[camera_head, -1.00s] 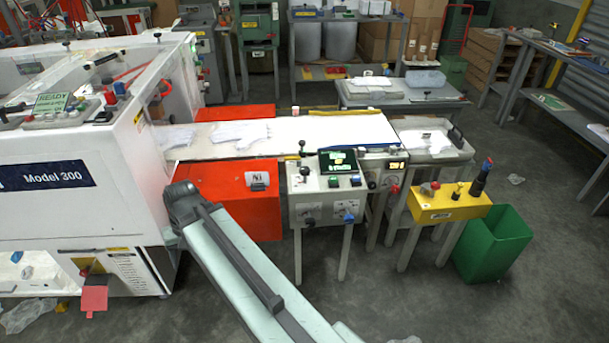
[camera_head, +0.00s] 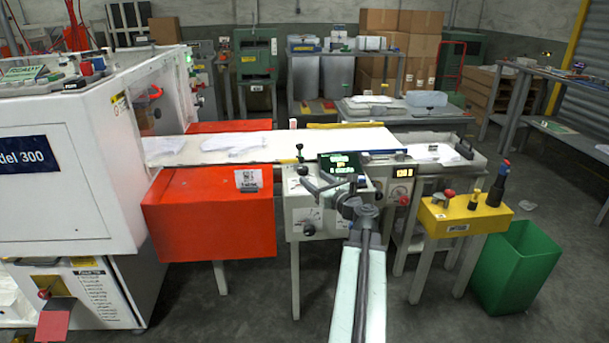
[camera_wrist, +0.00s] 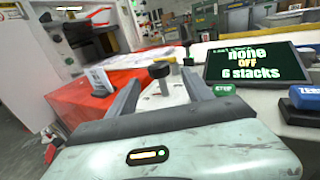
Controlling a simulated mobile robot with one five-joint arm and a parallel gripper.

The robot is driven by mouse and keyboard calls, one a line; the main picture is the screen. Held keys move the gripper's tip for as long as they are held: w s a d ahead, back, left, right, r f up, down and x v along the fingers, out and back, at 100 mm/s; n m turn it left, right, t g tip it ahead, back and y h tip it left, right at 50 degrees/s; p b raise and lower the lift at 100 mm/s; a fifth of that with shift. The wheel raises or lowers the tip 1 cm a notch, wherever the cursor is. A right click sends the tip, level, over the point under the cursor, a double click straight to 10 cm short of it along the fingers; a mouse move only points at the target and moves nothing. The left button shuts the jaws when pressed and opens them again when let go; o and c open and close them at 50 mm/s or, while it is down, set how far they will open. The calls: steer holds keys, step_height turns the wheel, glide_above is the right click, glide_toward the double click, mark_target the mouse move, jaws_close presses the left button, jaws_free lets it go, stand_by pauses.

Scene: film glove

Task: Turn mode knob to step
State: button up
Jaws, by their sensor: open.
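The grey control box (camera_head: 301,216) stands at centre. A knob (camera_head: 309,229) sits at the left of its front panel. My arm hides the right part of that panel, including the blue knob seen earlier; I cannot read which knob is the mode knob. My gripper (camera_head: 316,178) is open and empty, just above and in front of the box top. In the wrist view its fingers (camera_wrist: 160,84) point at the box, with a black-topped lever (camera_wrist: 161,71) between them, farther off.
A blue ZERO button (camera_wrist: 304,98) is right of the screen. A red-orange housing (camera_head: 208,215) stands left of the box, under the white conveyor (camera_head: 300,143). A yellow button box (camera_head: 464,214) and green bin (camera_head: 514,267) are right. Floor in front is open.

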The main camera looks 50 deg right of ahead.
mark_target(306, 173)
steer(key=x, duration=0.7)
steer(key=shift+a, duration=0.1)
steer(key=c, duration=1.1)
steer(key=shift+d, duration=0.5)
jaws_close()
steer(key=shift+a, duration=0.35)
steer(key=shift+a+h, duration=0.1)
steer(key=shift+h, duration=0.2)
